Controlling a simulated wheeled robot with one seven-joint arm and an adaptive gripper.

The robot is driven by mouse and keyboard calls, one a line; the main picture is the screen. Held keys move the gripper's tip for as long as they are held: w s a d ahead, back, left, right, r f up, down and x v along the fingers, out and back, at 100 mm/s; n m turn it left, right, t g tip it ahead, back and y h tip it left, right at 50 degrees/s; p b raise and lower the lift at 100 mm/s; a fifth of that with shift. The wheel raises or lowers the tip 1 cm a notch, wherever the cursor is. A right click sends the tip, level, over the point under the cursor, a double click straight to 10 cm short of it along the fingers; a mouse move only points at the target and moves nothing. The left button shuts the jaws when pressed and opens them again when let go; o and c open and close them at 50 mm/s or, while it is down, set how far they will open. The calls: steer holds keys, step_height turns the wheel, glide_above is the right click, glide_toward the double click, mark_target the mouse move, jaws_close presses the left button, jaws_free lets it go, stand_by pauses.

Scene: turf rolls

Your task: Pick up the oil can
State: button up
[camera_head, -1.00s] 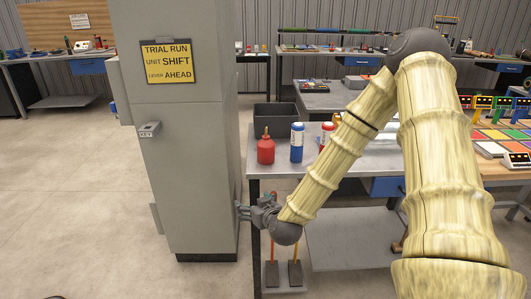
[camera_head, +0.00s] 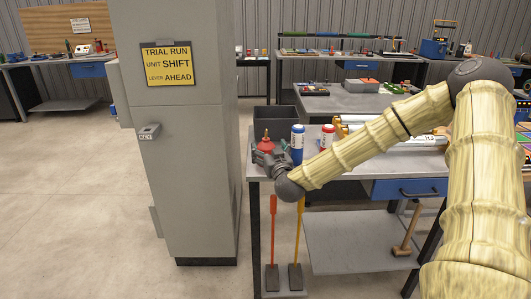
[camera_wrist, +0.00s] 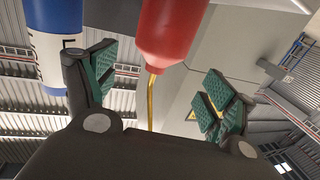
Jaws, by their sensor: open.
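The red oil can (camera_head: 265,144) stands at the left front corner of the grey workbench (camera_head: 345,163), its lower part hidden behind my gripper (camera_head: 268,157). In the wrist view the can's red body (camera_wrist: 172,30) and thin brass spout (camera_wrist: 151,100) show between my gripper's two green-padded fingers (camera_wrist: 160,78). The fingers are spread, with a gap visible on each side of the can. I cannot tell how deep the can sits between them.
A blue-and-white bottle (camera_head: 297,145) stands close right of the can and shows beside a finger in the wrist view (camera_wrist: 52,35). A red-and-white bottle (camera_head: 327,137) stands further right. A dark bin (camera_head: 285,116) is behind, a grey cabinet (camera_head: 190,205) to the left.

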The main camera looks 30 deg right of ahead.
mark_target(266, 142)
steer(key=shift+d+f+p+x, duration=0.1)
steer(key=shift+f+p+x, duration=0.05)
steer(key=shift+x, duration=0.95)
steer(key=shift+d+f+p+x, duration=0.15)
steer(key=shift+x, duration=0.95)
steer(key=shift+w+d, duration=0.2)
steer(key=shift+w, duration=0.35)
steer(key=c, duration=1.3)
steer(key=shift+r, duration=0.1)
